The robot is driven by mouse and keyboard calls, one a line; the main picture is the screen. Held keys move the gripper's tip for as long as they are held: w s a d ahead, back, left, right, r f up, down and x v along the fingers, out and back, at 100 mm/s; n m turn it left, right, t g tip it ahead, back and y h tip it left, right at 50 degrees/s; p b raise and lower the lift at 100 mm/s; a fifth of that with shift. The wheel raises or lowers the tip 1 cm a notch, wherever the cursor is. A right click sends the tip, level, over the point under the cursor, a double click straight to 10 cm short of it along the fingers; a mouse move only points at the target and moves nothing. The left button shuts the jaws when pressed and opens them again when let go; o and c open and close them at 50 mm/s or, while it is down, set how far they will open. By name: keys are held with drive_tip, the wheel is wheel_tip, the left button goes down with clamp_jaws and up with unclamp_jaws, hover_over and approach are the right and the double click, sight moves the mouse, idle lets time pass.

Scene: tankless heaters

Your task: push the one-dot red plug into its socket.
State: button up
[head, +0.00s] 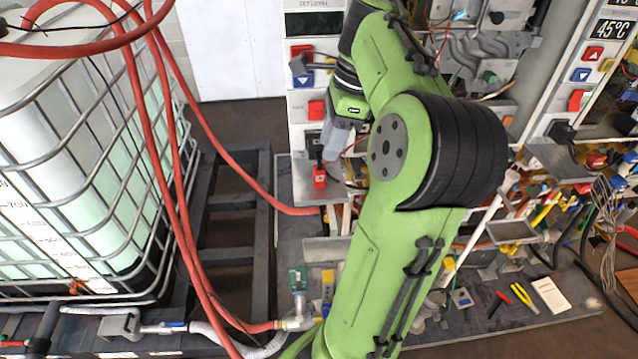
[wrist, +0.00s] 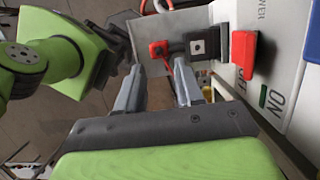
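The red plug (head: 320,177) stands on a small grey shelf (head: 340,195) at the front of the heater panel. In the wrist view a red block that appears to be this plug (wrist: 159,49) is just beyond my fingertips, with a thin red wire beside it. In the head view my gripper (head: 332,148) is just above the plug.
A red power switch (wrist: 243,53) is on the panel at right. A second heater panel (head: 600,60) and cluttered tools are at right. Red hoses (head: 180,200) and a caged tank (head: 70,190) are at left. My arm hides much of the middle.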

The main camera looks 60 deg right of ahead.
sight(320, 168)
drive_tip(key=shift+w+f, duration=0.1)
drive_tip(key=shift+f, duration=0.25)
drive_tip(key=shift+a, duration=0.1)
drive_tip(key=x, duration=0.5)
drive_tip(key=shift+f, duration=0.1)
drive_tip(key=shift+a, duration=0.1)
drive_tip(key=c, duration=0.6)
wheel_tip(320, 168, up, 10)
drive_tip(key=shift+r+p, duration=0.1)
drive_tip(key=shift+p, duration=1)
drive_tip(key=shift+c, duration=0.2)
